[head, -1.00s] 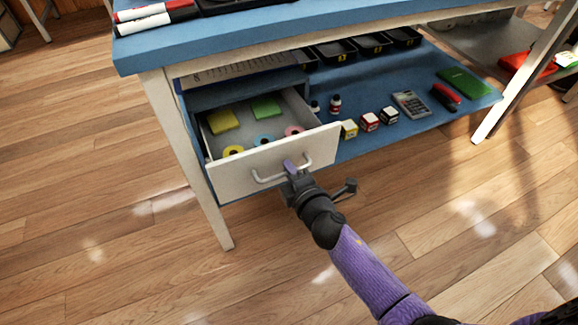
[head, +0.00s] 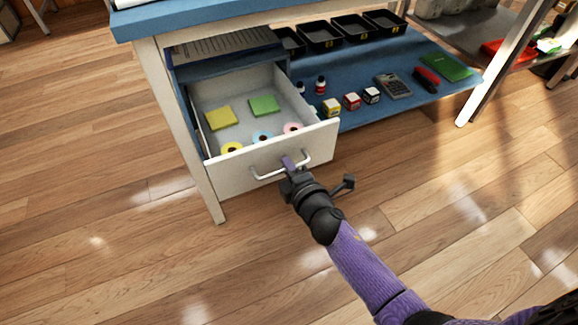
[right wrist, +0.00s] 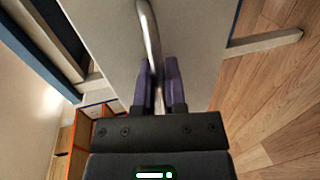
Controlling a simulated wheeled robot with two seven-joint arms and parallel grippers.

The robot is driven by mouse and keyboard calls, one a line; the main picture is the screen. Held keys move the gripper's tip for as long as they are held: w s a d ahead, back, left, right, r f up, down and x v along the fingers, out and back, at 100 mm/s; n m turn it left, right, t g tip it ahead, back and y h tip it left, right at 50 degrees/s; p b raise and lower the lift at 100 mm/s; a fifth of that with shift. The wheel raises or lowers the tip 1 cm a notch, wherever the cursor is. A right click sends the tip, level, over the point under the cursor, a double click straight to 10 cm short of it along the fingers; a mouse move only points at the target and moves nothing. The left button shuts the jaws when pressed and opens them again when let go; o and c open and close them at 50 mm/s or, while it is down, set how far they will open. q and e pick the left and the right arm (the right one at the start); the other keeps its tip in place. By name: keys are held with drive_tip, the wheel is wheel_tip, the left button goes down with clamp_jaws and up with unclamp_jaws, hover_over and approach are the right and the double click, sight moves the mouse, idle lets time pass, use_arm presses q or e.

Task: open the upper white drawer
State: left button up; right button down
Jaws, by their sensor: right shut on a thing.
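The white drawer (head: 228,181) is pulled out from under the blue-topped bench in the head view. Inside it lie a yellow note pad (head: 221,117), a green note pad (head: 264,105) and several tape rolls (head: 263,136). My right gripper (head: 290,163) is at the drawer's metal handle (head: 268,176). In the right wrist view its purple fingers (right wrist: 159,88) are shut on either side of the handle bar (right wrist: 150,35). My left gripper is not in view.
The blue shelf (head: 350,85) beside the drawer holds black trays (head: 320,34), small bottles, dice-like cubes (head: 351,101), a calculator (head: 393,86), a red stapler-like tool and a green pad (head: 446,67). A bench leg (head: 188,130) stands left of the drawer. The wooden floor in front is clear.

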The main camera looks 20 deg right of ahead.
drive_tip(key=c, duration=0.7)
unclamp_jaws()
drive_tip(key=shift+c, duration=0.2)
use_arm(q)
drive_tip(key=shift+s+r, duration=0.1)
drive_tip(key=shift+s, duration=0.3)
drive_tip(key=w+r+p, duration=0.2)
drive_tip(key=p, duration=0.1)
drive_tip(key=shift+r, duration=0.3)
use_arm(e)
drive_tip(key=v, duration=1)
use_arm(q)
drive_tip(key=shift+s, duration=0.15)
use_arm(e)
drive_tip(key=shift+f, duration=0.1)
